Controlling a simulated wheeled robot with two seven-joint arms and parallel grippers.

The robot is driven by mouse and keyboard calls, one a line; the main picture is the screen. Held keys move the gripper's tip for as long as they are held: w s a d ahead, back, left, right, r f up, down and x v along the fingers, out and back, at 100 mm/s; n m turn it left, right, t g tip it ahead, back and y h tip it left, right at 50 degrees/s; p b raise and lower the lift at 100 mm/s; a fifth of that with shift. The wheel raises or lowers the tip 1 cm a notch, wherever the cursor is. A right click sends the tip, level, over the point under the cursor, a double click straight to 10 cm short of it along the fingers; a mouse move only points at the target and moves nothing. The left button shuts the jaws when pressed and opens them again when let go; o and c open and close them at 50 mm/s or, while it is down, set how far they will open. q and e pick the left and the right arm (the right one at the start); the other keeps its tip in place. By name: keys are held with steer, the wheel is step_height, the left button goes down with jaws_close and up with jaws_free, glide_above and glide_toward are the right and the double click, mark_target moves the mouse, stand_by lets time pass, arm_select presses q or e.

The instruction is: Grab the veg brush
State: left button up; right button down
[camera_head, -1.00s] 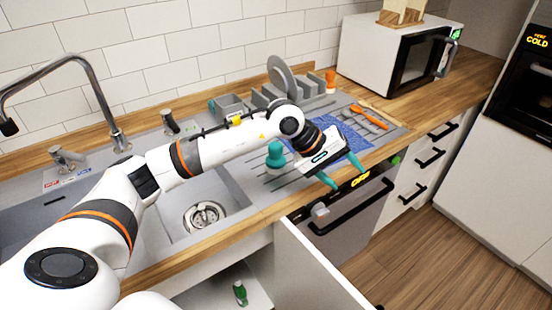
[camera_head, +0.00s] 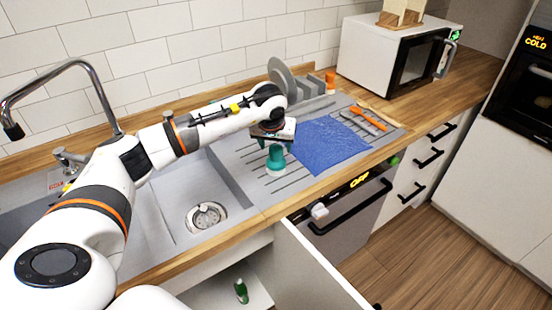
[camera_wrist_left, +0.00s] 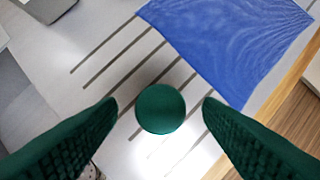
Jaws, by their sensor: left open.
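The veg brush (camera_head: 275,160) is a small teal-green piece with a rounded top, standing on the grey drainboard (camera_head: 240,160) beside the sink. In the left wrist view the veg brush (camera_wrist_left: 160,108) shows from above as a round green disc. My left gripper (camera_head: 271,142) is above it, pointing down. In the left wrist view the two green fingers of my left gripper (camera_wrist_left: 160,101) are spread, one on each side of the disc, with gaps between. The brush's lower part is hidden from above. My right gripper is in neither view.
A blue cloth (camera_head: 328,143) lies flat just right of the brush. Orange-handled utensils (camera_head: 367,118) lie beyond it. A grey dish rack (camera_head: 305,88) stands behind. The sink basin (camera_head: 190,195) is left of the brush. A cabinet door (camera_head: 310,270) stands open below the counter.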

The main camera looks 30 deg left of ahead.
mark_target(276, 159)
arm_select(q)
steer(key=p+x, duration=0.1)
steer(key=x, duration=0.3)
steer(key=shift+f, duration=0.2)
steer(key=shift+c, duration=0.4)
steer(key=c, duration=1)
